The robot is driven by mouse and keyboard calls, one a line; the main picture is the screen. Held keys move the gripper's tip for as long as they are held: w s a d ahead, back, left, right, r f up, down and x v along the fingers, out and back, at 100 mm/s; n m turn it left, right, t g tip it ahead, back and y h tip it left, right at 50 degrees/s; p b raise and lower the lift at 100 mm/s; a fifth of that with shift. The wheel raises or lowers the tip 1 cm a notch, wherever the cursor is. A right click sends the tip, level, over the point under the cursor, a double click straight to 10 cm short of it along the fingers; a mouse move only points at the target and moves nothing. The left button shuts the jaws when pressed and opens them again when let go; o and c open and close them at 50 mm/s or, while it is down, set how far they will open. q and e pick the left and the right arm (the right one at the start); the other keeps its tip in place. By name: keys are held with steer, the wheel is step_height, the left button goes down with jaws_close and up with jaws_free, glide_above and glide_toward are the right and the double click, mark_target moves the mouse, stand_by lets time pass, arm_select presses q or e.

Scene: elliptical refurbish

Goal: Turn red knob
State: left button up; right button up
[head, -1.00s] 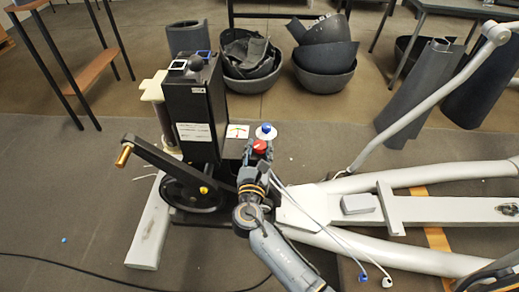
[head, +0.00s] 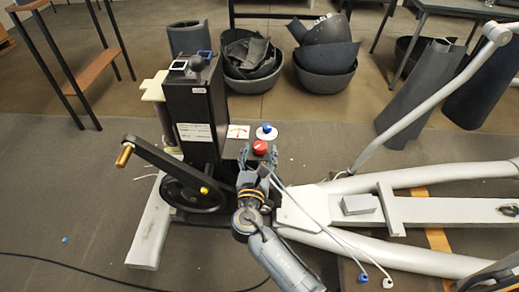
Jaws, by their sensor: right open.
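The knob's top shows clear above the fingers. I cannot tell whether the fingers touch the knob's sides. A white dial label (head: 238,132) with a coloured gauge lies left of the knobs. My left gripper is not in view.
The tall black box (head: 190,110) and crank arm (head: 160,162) stand left of the knobs. White cables (head: 320,228) run down to the right over the grey frame (head: 400,185). Black bowls (head: 325,65) of parts sit behind on the floor.

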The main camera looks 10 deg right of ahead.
steer(key=v, duration=1.1)
steer(key=shift+r, duration=0.1)
